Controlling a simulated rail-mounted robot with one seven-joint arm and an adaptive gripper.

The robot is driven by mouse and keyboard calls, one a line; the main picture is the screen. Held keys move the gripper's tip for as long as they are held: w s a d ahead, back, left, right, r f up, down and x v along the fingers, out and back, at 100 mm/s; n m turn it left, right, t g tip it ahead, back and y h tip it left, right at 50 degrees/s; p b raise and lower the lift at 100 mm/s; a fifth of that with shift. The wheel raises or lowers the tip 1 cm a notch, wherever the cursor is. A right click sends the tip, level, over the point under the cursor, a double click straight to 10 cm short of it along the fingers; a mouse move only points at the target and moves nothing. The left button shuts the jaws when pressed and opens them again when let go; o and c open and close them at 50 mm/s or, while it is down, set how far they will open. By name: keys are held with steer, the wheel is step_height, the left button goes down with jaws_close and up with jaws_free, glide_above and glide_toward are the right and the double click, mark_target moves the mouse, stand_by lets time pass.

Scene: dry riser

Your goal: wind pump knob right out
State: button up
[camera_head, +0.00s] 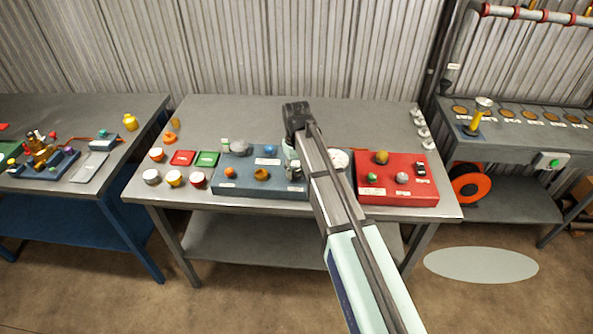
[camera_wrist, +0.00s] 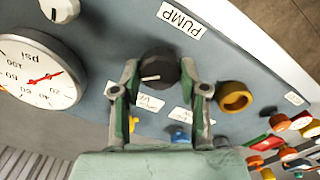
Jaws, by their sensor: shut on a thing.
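In the wrist view, a round black pump knob (camera_wrist: 158,68) with a white pointer line sits on the blue-grey panel (camera_wrist: 105,30), below a white PUMP label (camera_wrist: 181,19). My gripper (camera_wrist: 160,76) has one finger on each side of the knob and is shut on it. The pointer line lies nearly level in the picture.
A white psi gauge (camera_wrist: 38,72) with a red needle stands left of the knob in the wrist view. A yellow-brown ring (camera_wrist: 234,97) is close to the right finger. A red panel (camera_head: 397,192) lies right of my arm on the bench.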

mark_target(296, 172)
steer(key=n, duration=0.5)
steer(key=shift+s+n, duration=0.1)
steer(key=shift+n, duration=0.2)
steer(key=shift+n+b, duration=0.3)
steer(key=shift+n, duration=1.8)
steer(key=o, duration=1.1)
steer(key=shift+o, duration=0.2)
step_height(296, 172, up, 12)
